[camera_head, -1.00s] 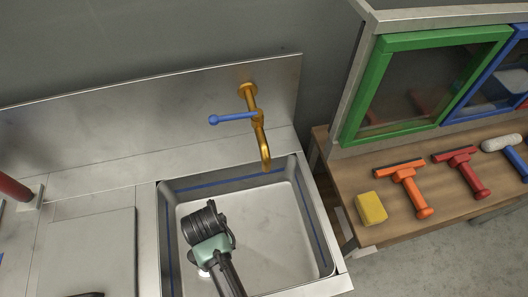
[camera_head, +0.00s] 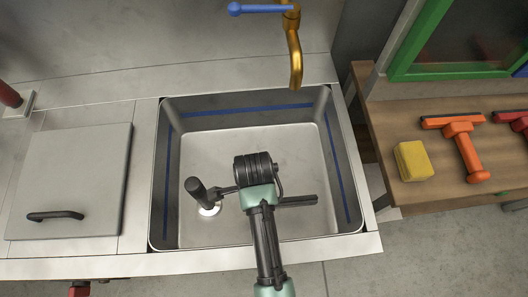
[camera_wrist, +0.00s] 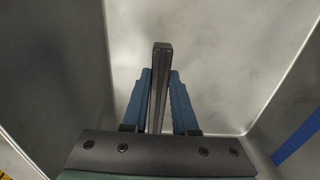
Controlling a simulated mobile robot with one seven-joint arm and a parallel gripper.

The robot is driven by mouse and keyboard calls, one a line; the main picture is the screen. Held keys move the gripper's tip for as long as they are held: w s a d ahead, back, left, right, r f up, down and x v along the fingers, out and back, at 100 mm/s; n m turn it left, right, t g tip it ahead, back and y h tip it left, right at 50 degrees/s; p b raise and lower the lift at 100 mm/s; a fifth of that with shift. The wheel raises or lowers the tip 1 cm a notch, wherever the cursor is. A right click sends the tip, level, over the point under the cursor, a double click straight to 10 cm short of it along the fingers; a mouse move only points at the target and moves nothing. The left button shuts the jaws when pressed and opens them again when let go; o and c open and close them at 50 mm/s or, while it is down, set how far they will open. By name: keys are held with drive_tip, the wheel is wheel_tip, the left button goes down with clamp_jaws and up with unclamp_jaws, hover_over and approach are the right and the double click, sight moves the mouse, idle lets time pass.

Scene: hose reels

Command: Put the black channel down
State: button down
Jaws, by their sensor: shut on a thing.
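In the wrist view the black channel (camera_wrist: 161,75) is a narrow dark bar between the two blue fingers of my gripper (camera_wrist: 160,84). The fingers are closed on it from both sides, and its end reaches beyond the fingertips. The pale sink floor lies behind it; whether it touches the floor cannot be told. In the head view my wrist is over the sink (camera_head: 343,160), and the fingertips are hidden. A dark bar juts right of my wrist there; I cannot tell if it is the channel.
A gold tap (camera_head: 294,55) with a blue lever overhangs the sink's back edge. A grey lid with a dark handle (camera_head: 55,216) lies left. On the wooden bench right are a yellow sponge (camera_head: 413,161) and an orange squeegee (camera_head: 464,148). The sink floor's back part is clear.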

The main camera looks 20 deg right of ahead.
wheel_tip(320, 180, down, 7)
drive_tip(key=shift+f+b, duration=0.15)
drive_tip(key=shift+b, duration=0.35)
drive_tip(key=shift+f, duration=0.2)
drive_tip(key=c, duration=0.7)
unclamp_jaws()
drive_tip(key=shift+r, duration=0.15)
